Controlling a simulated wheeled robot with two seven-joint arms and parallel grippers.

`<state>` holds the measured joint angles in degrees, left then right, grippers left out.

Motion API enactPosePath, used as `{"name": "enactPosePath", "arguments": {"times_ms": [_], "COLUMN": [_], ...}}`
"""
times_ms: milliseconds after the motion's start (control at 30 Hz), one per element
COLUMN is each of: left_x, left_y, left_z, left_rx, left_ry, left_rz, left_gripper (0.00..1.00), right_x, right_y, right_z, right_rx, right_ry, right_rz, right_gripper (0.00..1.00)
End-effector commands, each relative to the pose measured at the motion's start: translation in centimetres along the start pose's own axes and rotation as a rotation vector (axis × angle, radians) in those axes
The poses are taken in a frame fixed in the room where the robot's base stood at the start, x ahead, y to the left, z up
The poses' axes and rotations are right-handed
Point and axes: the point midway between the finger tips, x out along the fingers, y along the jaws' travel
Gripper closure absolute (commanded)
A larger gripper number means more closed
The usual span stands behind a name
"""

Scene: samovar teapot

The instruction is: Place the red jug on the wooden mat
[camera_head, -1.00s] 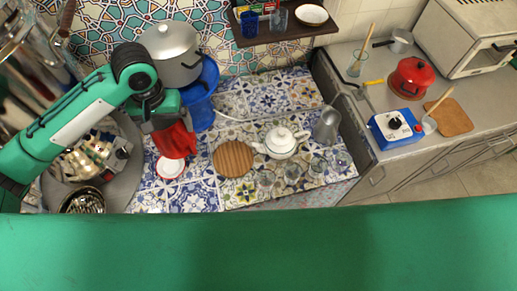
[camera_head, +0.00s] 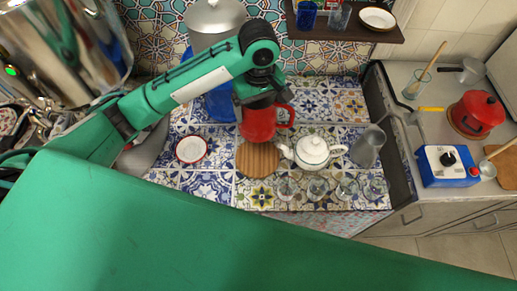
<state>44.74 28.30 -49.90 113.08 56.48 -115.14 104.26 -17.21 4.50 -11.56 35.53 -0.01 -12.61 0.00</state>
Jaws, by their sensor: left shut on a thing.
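The red jug (camera_head: 258,124) hangs upright under my left gripper (camera_head: 258,100), which is shut on it from above. The jug's handle points right. The jug shows just behind the round wooden mat (camera_head: 257,160) and overlaps its far edge in the picture. I cannot tell how high the jug's base is. The mat lies bare on the patterned tile counter. My right gripper is not in view.
A white teapot (camera_head: 312,152) stands close to the right of the mat, with a grey metal pitcher (camera_head: 368,146) beyond it. Several clear glasses (camera_head: 318,188) stand in front. A red-rimmed white dish (camera_head: 191,149) lies to the left. A blue container (camera_head: 218,104) stands behind left.

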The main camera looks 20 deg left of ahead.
Motion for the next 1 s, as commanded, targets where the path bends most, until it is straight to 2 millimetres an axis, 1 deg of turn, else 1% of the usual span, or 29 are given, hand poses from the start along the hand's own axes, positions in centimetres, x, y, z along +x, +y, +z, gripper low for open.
{"name": "enactPosePath", "arguments": {"times_ms": [33,67,300,400,500,600,767,900,1000], "left_x": [1.4,1.9,8.0,10.3,12.2,13.3,14.5,16.6,17.7], "left_y": [-0.1,-0.1,-0.1,-0.1,-0.1,-0.1,-0.1,-0.1,-0.1], "left_z": [0.2,0.1,0.0,0.0,0.0,0.0,0.0,0.0,0.0], "left_rx": [0.0,-0.002,0.0,0.001,0.001,0.002,0.003,0.002,0.002], "left_ry": [-0.005,-0.004,-0.002,0.0,0.0,0.0,0.0,0.0,0.0], "left_rz": [-0.002,-0.004,-0.004,-0.003,-0.003,-0.001,-0.002,-0.002,0.0], "left_gripper": [0.47,0.47,0.47,0.47,0.47,0.47,0.47,0.47,0.47], "right_x": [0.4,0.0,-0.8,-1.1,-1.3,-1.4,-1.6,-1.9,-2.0], "right_y": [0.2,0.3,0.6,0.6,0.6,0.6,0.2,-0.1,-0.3], "right_z": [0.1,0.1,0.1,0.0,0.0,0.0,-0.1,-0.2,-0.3], "right_rx": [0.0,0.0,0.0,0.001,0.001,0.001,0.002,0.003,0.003], "right_ry": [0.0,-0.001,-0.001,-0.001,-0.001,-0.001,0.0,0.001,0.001], "right_rz": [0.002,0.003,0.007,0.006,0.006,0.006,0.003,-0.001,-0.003], "right_gripper": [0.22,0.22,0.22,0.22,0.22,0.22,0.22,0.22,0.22]}}
